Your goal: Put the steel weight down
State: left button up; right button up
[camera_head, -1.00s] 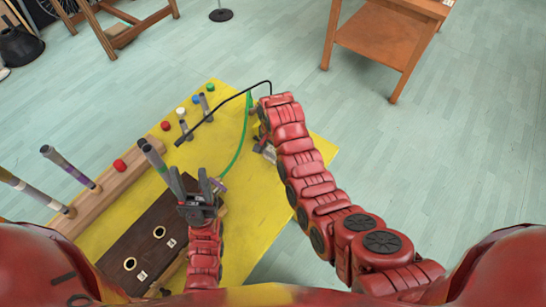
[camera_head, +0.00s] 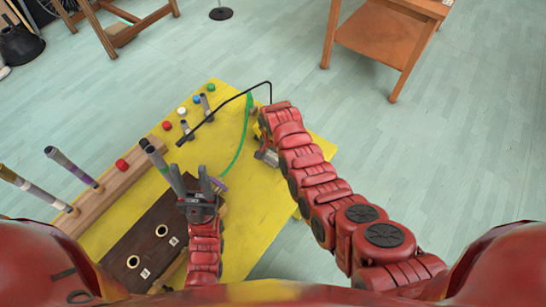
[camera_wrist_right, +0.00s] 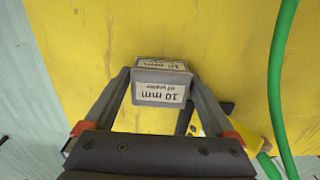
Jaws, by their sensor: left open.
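The steel weight (camera_wrist_right: 160,86) is a small grey block with a white "10 mm" label, seen upside down in the right wrist view. My right gripper (camera_wrist_right: 160,80) has one finger on each side of it and looks shut on it. The yellow table top (camera_wrist_right: 240,45) is below; I cannot tell whether the block touches it. In the head view, my right arm largely hides the gripper, and a grey bit of the block (camera_head: 268,157) shows beside it. My left gripper (camera_head: 192,184) is open and empty above the dark wooden box, fingers pointing away from me.
A green hose (camera_wrist_right: 281,75) runs close to the right gripper. A bent black rod (camera_head: 225,104) crosses the yellow table. A wooden rail (camera_head: 120,186) holds upright tubes on the left. A dark box (camera_head: 140,235) with round holes is near.

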aim_at(273, 156)
jog(key=shift+o, duration=0.4)
jog(key=shift+r, duration=0.35)
jog(key=shift+w+r, duration=0.1)
jog(key=shift+r, duration=0.25)
notch_tip(273, 156, up, 5)
jog(key=shift+r+b, duration=0.15)
jog(key=shift+b, duration=0.75)
notch_tip(273, 156, up, 4)
jog(key=shift+r+p, duration=0.2)
jog(key=shift+p, duration=0.6)
jog(key=shift+r+p, duration=0.6)
jog(key=shift+r, duration=0.1)
